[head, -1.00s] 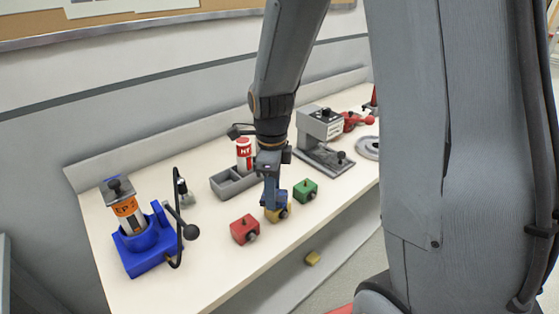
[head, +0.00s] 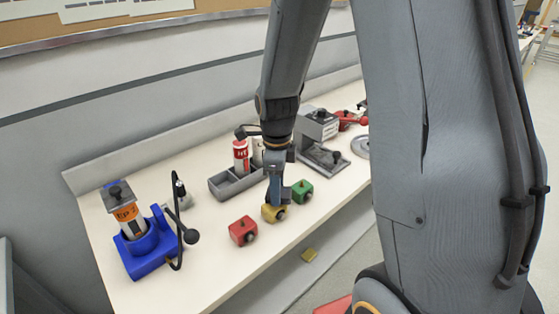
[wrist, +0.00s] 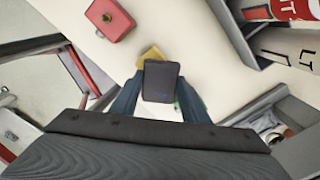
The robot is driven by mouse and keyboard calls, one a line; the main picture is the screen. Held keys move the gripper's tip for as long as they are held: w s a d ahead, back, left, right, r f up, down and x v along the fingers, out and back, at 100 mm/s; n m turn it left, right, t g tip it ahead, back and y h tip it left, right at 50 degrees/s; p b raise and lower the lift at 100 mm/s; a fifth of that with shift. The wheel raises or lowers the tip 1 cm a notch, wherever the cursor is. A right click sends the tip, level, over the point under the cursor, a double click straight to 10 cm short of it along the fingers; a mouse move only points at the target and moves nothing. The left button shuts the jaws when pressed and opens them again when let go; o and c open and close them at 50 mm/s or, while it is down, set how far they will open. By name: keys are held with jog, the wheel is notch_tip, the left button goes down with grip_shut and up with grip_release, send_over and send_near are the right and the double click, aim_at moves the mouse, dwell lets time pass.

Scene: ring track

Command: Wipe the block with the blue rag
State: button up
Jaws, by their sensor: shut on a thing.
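A yellow block (head: 269,213) stands on the bench between a red block (head: 242,230) and a green block (head: 302,191). My gripper (head: 275,201) points down right at the yellow block and partly covers it; I cannot tell whether it touches. In the wrist view, my gripper (wrist: 160,98) has its blue-grey fingers on either side of a dark bluish piece (wrist: 162,80), probably the blue rag. A corner of the yellow block (wrist: 152,54) shows beyond that piece. The red block (wrist: 110,18) is farther off.
A grey tray (head: 228,186) with a red-and-white can (head: 241,155) stands behind the blocks. A blue stand with an orange-labelled cylinder (head: 127,217) is at the left, and a grey machine (head: 318,130) is at the back right.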

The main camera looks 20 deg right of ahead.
jog(key=shift+w+d+r+p, duration=0.1)
jog(key=shift+d+r+p, duration=0.1)
jog(key=shift+r+p, duration=0.15)
jog(key=shift+a+r+p, duration=0.15)
jog(key=shift+r+p, duration=0.2)
jog(key=shift+r, duration=0.6)
jog(key=shift+s+r+p, duration=0.2)
jog(key=shift+r+p, duration=0.15)
jog(key=shift+w+d+r+p, duration=0.15)
jog(key=shift+d+r+p, duration=0.05)
jog(key=shift+r+p, duration=1.85)
jog(key=shift+r, duration=0.4)
